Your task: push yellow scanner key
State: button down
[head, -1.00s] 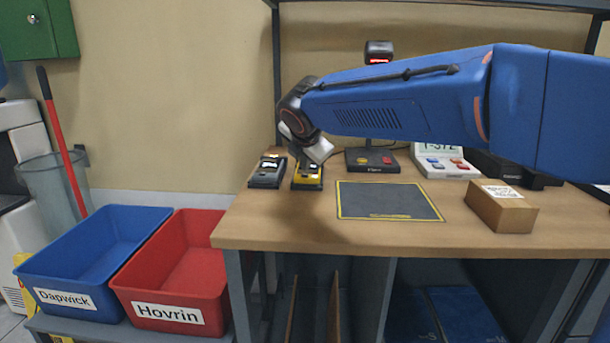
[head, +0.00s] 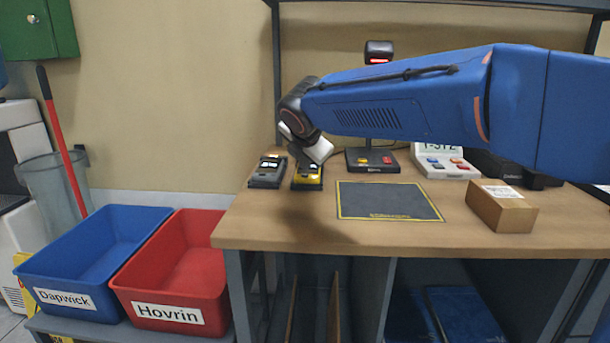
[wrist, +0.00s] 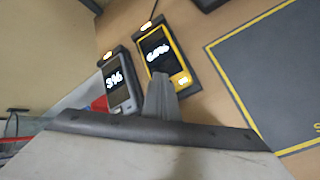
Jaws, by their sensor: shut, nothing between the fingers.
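A yellow handheld scanner (head: 307,182) lies at the left end of the workbench, beside a grey one (head: 268,172). In the wrist view the yellow scanner (wrist: 152,47) shows a dark screen with bright digits and a small bright key (wrist: 183,80) near its lower end. My gripper (wrist: 158,80) is shut and empty. Its fingertips appear over the lower end of the yellow scanner, left of the bright key; I cannot tell whether they touch. In the head view my wrist hides part of the yellow scanner. The grey scanner (wrist: 116,85) shows to its left.
A black scanner stand (head: 372,166) with a yellow and a red button stands behind. A yellow-edged dark mat (head: 388,202), a cardboard box (head: 500,208) and a white button unit (head: 440,165) are to the right. Blue (head: 60,268) and red (head: 125,283) bins stand left.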

jog(key=shift+f, duration=0.15)
jog(key=shift+f, duration=0.35)
dwell(0.7)
jog(key=shift+r, duration=0.55)
notch_tip(320, 180, up, 6)
dwell(0.9)
jog(key=shift+s, duration=0.15)
